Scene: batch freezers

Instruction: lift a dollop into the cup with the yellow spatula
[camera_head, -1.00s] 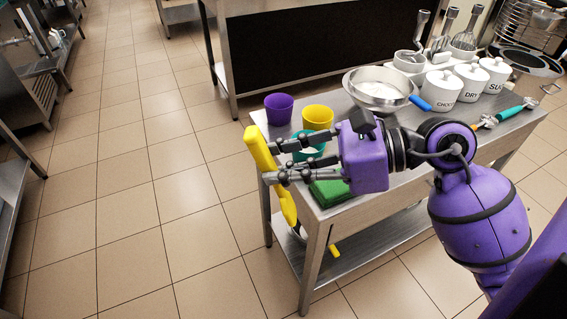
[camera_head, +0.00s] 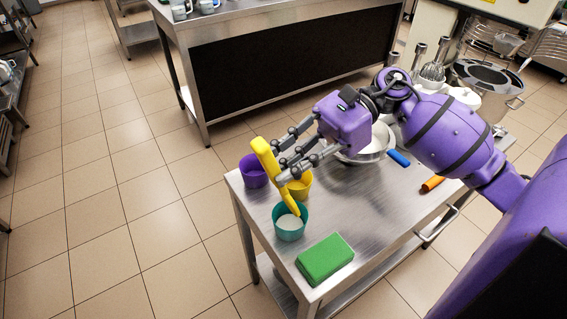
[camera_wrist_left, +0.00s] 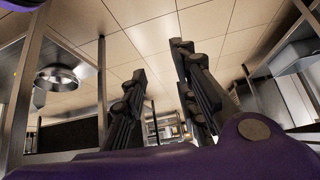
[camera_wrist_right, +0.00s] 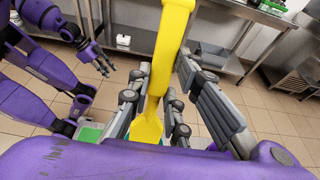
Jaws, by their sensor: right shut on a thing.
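My right gripper (camera_head: 280,162) is shut on the yellow spatula (camera_head: 265,155), which slants down toward the teal cup (camera_head: 290,230). The teal cup stands on the steel table and holds something white. The spatula's lower end overlaps the cup's mouth; I cannot tell whether it is inside or just above. In the right wrist view the spatula (camera_wrist_right: 172,40) runs between the fingers, with its broad end (camera_wrist_right: 147,127) low down. My left gripper (camera_wrist_left: 161,62) is open and empty in its wrist view, apart from these things; it is outside the head view.
A purple cup (camera_head: 253,172) and a yellow cup (camera_head: 302,185) stand behind the teal cup. A green block (camera_head: 325,258) lies at the near edge. A metal bowl (camera_head: 378,142) with a blue handle (camera_head: 398,158) beside it and an orange handle (camera_head: 432,184) are further right. The table's centre (camera_head: 365,210) is clear.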

